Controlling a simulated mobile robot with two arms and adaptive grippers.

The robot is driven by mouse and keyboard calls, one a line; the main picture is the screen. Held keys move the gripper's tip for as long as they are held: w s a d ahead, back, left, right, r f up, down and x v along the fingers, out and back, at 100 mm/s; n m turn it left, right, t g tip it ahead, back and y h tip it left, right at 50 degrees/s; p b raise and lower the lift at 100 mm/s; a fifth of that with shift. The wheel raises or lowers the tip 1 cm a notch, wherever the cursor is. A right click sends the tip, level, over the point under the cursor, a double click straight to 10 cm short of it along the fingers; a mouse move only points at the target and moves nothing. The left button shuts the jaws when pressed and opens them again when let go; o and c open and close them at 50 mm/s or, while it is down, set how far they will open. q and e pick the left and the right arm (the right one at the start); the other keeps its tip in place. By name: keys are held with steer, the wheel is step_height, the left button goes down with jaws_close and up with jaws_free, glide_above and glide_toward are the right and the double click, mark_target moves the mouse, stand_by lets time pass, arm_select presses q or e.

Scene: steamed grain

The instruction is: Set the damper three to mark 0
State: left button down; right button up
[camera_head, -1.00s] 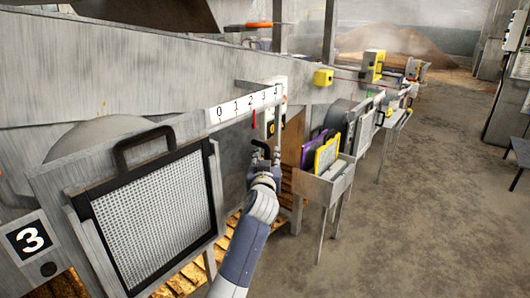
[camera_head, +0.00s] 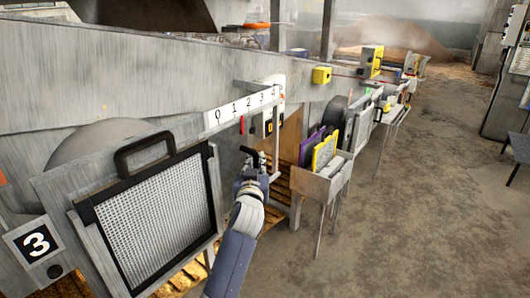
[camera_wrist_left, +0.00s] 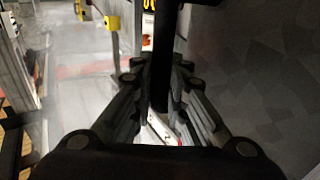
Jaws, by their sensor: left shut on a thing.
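The damper's white scale (camera_head: 241,107) carries marks 0 to 4 on the grey duct wall, right of the number 3 sign (camera_head: 38,243). A small red pointer (camera_head: 242,125) hangs below the scale, between marks 1 and 2. My left gripper (camera_head: 252,161) is shut on the black damper handle (camera_head: 247,151) below the scale. In the left wrist view the dark handle bar (camera_wrist_left: 160,65) runs between the fingers (camera_wrist_left: 160,100). The fingertips' exact contact is dark and hard to see. My right gripper is not in view.
A framed mesh screen (camera_head: 155,220) with a black handle stands left of my arm. A metal bin (camera_head: 320,181) holding purple and yellow panels stands close on the right. A yellow box (camera_head: 321,75) sits further along the duct. Open floor lies to the right.

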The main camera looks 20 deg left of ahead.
arm_select(q)
steer(key=s+a+p, duration=0.2)
steer(key=s, duration=0.5)
steer(key=shift+a+f+p, duration=0.3)
steer(key=shift+a+f, duration=0.1)
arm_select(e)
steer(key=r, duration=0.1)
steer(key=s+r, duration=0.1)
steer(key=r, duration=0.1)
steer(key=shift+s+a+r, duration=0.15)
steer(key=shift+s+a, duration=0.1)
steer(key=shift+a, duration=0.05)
arm_select(q)
steer(key=shift+s, duration=0.1)
steer(key=c, duration=1.8)
jaws_free()
steer(key=shift+o, duration=1.1)
steer(key=shift+a+r, duration=0.1)
steer(key=shift+r, duration=0.05)
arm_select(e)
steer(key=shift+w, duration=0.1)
arm_select(q)
steer(key=shift+r, duration=0.1)
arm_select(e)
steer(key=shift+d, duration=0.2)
